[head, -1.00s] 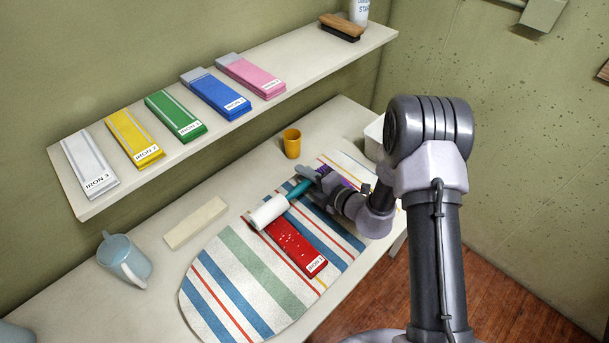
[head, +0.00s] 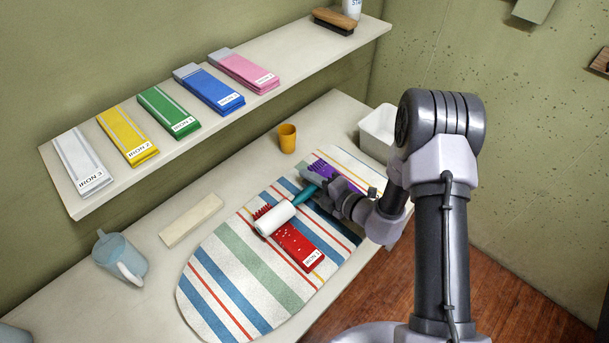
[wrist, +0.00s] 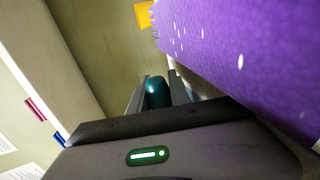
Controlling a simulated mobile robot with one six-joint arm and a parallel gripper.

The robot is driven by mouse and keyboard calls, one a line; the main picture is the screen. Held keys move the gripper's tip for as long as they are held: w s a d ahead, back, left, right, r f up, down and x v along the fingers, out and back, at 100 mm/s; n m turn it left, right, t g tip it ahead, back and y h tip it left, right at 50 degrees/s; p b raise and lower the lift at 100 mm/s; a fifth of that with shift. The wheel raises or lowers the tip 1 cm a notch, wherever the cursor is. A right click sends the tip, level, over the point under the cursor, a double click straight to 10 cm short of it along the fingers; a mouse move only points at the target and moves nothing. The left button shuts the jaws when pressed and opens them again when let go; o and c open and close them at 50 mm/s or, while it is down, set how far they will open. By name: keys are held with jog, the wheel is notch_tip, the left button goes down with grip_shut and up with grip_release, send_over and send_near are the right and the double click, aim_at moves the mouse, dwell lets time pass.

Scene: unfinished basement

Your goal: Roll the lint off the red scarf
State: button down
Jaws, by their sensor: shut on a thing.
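The red scarf (head: 297,246) lies folded on the striped ironing board (head: 240,275), with white lint specks on it and a label at its near end. My gripper (head: 318,189) is shut on the teal handle of the lint roller (head: 276,218). The roller's white head lies over the far part of the red scarf; I cannot tell whether it presses on it. In the wrist view the teal handle (wrist: 157,92) shows between the fingers. A purple scarf (head: 322,168) with fringe lies behind my gripper, partly hidden; it fills the wrist view's upper right (wrist: 245,60) with white specks.
An orange cup (head: 287,138), a white bin (head: 378,132), a pale block (head: 191,220) and a blue pitcher (head: 120,257) stand on the table around the board. The shelf (head: 215,130) above holds several folded scarves and a brush (head: 333,21).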

jog(key=shift+s+d, duration=2.05)
jog(key=shift+d, duration=0.15)
jog(key=shift+s+d, duration=2)
jog(key=shift+d, duration=0.2)
jog(key=shift+a, duration=0.1)
jog(key=shift+w+a+p, duration=0.6)
jog(key=shift+w+a, duration=2.1)
jog(key=shift+a, duration=0.2)
jog(key=shift+w+a+p, duration=0.6)
jog(key=shift+w+a, duration=2.05)
jog(key=shift+a, duration=0.2)
jog(key=shift+s+d+p, duration=0.2)
jog(key=shift+s+d, duration=2.5)
jog(key=shift+d, duration=0.25)
jog(key=shift+s+d+p, duration=0.15)
jog(key=shift+s+d, duration=2.55)
jog(key=shift+d, duration=0.2)
